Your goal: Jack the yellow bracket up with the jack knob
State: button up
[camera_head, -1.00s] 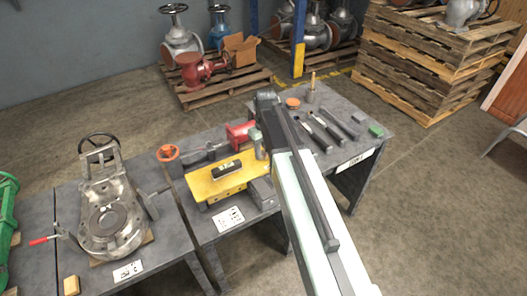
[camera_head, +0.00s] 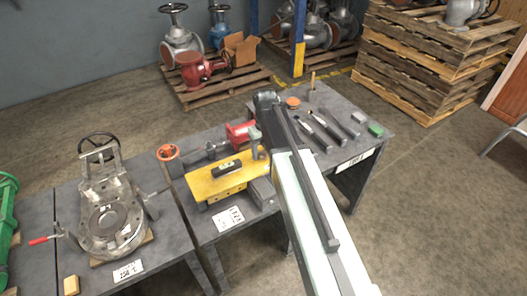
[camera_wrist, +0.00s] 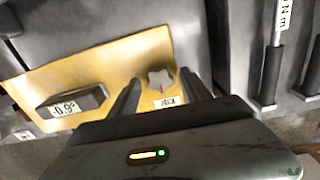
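The yellow bracket (camera_head: 205,190) lies as a flat plate on the grey bench in the head view, and its yellow plate (camera_wrist: 105,62) fills the left and middle of the wrist view. A black digital level (camera_head: 227,168) rests on it; in the wrist view the level (camera_wrist: 72,103) appears to read -0.9°. The grey star-shaped jack knob (camera_wrist: 160,78) sits near the plate's right end, beside a small white label. My gripper (camera_wrist: 160,80) is open, with one dark finger on each side of the knob and visible gaps. My arm partly hides this end in the head view.
An orange handwheel (camera_head: 168,153) and a red part (camera_head: 240,132) stand behind the bracket. A grey valve body (camera_head: 108,215) is on the left bench. Several black-handled tools (camera_head: 333,128) and a green block (camera_head: 375,130) lie on the right bench.

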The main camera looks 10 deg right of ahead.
aim_at(264, 154)
notch_tip(264, 154, up, 8)
jog(key=p, duration=0.8)
jog(key=shift+d, duration=0.1)
jog(key=shift+f, duration=0.1)
